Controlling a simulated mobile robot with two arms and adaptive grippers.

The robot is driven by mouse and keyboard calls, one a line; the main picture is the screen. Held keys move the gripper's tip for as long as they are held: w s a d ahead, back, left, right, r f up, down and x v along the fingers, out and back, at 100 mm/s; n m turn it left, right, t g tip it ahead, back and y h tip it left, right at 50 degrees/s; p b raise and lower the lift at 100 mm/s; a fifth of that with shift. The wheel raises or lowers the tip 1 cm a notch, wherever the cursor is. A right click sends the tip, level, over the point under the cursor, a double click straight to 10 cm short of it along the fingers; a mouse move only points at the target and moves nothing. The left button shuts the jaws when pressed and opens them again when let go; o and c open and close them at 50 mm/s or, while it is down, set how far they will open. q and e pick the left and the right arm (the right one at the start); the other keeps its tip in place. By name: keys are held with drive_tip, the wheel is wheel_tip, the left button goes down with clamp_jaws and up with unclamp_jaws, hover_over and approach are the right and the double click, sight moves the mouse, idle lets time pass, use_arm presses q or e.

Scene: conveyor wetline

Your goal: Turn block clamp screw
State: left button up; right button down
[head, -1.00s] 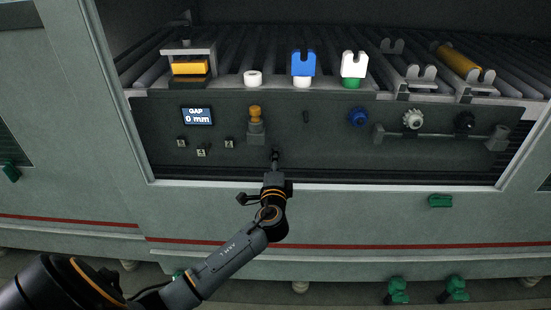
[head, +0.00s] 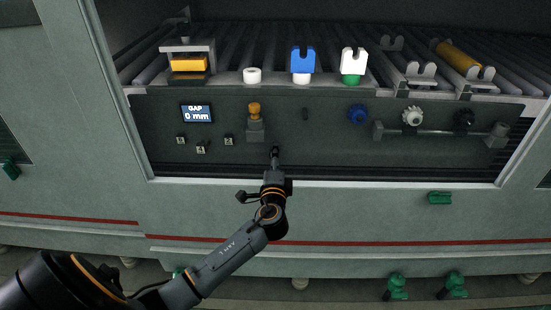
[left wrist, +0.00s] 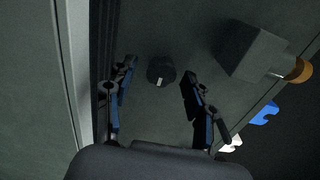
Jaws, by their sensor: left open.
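A round dark knob with a small white mark (left wrist: 161,71) is on the dark panel in the left wrist view, and I take it for the clamp screw. My left gripper (left wrist: 159,76) is open, with one finger on each side of the knob and visible gaps between. In the head view my left gripper (head: 275,158) reaches the panel's lower part, and I cannot make out the knob apart from the fingertips. A grey block (head: 255,131) with an orange knob (head: 254,108) sits just above and left; the block also shows in the left wrist view (left wrist: 250,50). My right gripper is not in view.
The display (head: 197,114) reads "GAP 0 mm". Several small buttons sit under it. A blue knob (head: 357,114) and a rod with a white gear (head: 412,116) are further right. Blue (head: 302,60) and white (head: 353,62) forked pieces stand on the ledge above.

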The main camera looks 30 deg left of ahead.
use_arm(q)
drive_tip(key=v, duration=1.1)
drive_tip(key=shift+s+d, duration=0.25)
drive_tip(key=shift+s, duration=0.05)
drive_tip(key=shift+f, duration=0.1)
